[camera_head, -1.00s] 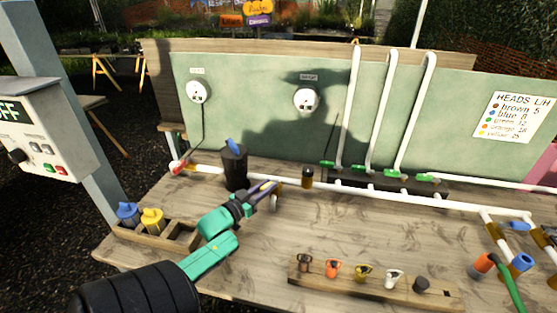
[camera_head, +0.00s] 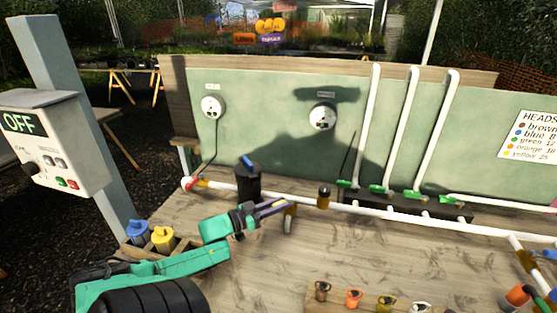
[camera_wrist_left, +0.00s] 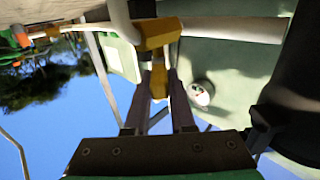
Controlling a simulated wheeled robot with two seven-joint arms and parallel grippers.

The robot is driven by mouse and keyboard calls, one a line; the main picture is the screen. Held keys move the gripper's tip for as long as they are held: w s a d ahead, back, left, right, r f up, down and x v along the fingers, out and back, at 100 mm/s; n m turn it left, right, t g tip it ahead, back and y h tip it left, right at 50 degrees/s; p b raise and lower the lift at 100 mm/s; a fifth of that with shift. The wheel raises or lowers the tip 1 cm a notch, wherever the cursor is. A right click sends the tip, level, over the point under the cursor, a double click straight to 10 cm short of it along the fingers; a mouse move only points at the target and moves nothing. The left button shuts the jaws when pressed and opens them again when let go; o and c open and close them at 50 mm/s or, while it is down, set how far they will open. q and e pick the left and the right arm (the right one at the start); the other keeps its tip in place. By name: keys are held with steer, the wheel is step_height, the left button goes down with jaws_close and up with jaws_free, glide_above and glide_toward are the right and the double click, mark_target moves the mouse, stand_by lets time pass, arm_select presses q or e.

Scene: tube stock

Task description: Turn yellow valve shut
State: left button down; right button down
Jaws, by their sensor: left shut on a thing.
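My left gripper (camera_head: 288,208) reaches in from the left to the white pipe line, just right of the black canister. In the left wrist view its two fingers (camera_wrist_left: 158,88) are shut on the yellow valve's handle (camera_wrist_left: 158,78). The valve's gold-yellow body (camera_wrist_left: 158,33) sits on the white pipe just beyond the fingertips. In the head view the valve is small and partly hidden by the fingers, so its handle angle is hard to tell. My right gripper is in neither view.
A black canister (camera_head: 246,186) with a blue handle stands close to the left gripper. A wooden rack holds a blue (camera_head: 137,232) and a yellow (camera_head: 163,238) capped piece. Green-handled valves (camera_head: 380,189) are at the back. A grey box (camera_head: 45,140) reads OFF.

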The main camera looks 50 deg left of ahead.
arm_select(q)
steer(key=c, duration=0.9)
jaws_free()
steer(key=shift+o, duration=0.7)
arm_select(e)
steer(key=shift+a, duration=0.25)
